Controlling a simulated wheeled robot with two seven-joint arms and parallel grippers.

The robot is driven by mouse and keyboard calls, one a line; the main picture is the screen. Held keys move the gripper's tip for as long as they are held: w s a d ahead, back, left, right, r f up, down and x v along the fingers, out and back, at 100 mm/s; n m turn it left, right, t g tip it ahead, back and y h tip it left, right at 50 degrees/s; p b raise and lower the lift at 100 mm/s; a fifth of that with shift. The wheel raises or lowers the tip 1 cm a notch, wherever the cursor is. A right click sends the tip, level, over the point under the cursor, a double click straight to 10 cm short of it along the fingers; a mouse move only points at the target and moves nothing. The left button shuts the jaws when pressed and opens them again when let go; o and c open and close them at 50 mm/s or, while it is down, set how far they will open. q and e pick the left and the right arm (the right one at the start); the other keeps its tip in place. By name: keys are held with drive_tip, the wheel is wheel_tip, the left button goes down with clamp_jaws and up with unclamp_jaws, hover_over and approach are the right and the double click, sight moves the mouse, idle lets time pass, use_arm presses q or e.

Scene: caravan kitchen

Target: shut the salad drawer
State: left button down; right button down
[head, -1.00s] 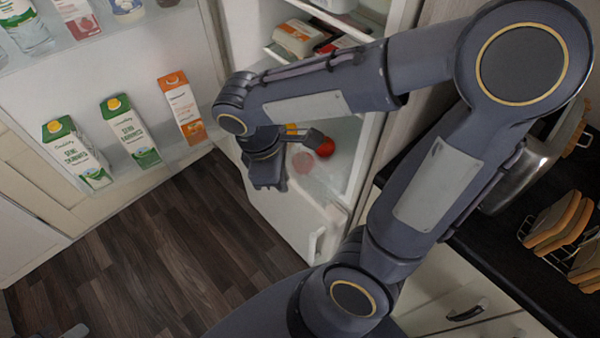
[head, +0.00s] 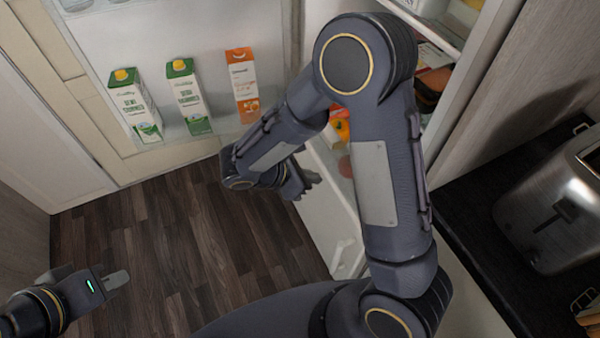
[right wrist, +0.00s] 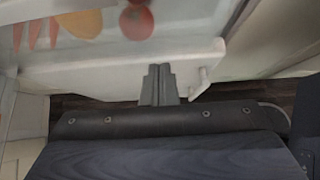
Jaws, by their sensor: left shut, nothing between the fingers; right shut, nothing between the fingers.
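The salad drawer (right wrist: 185,22) shows in the right wrist view as a pale see-through bin at the top, with tomatoes and orange vegetables in it. In the head view my right arm hides most of it; an orange vegetable (head: 340,130) shows beside the arm. I cannot tell how far out it stands. My right gripper (head: 308,180) is shut and empty, low in front of the fridge. In the right wrist view its fingertips (right wrist: 160,70) overlap the white front below the vegetables; contact is unclear. My left gripper (head: 117,280) is shut and empty over the floor, lower left.
The open fridge door (head: 210,90) holds several cartons on its shelf at the upper left. A white panel with a handle (head: 342,252) stands below the vegetables. A worktop with a metal toaster (head: 550,215) is at the right. The wooden floor (head: 180,225) is clear.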

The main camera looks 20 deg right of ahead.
sight(343, 174)
drive_tip(key=d, duration=0.1)
drive_tip(key=d+f, duration=0.1)
drive_tip(key=d, duration=0.3)
drive_tip(key=shift+w+d+f+p, duration=0.1)
drive_tip(key=shift+w+f+p, duration=0.05)
drive_tip(key=shift+f+p, duration=0.2)
use_arm(q)
drive_tip(key=shift+r, duration=0.3)
use_arm(e)
drive_tip(key=shift+w+d, duration=0.1)
drive_tip(key=shift+d, duration=0.35)
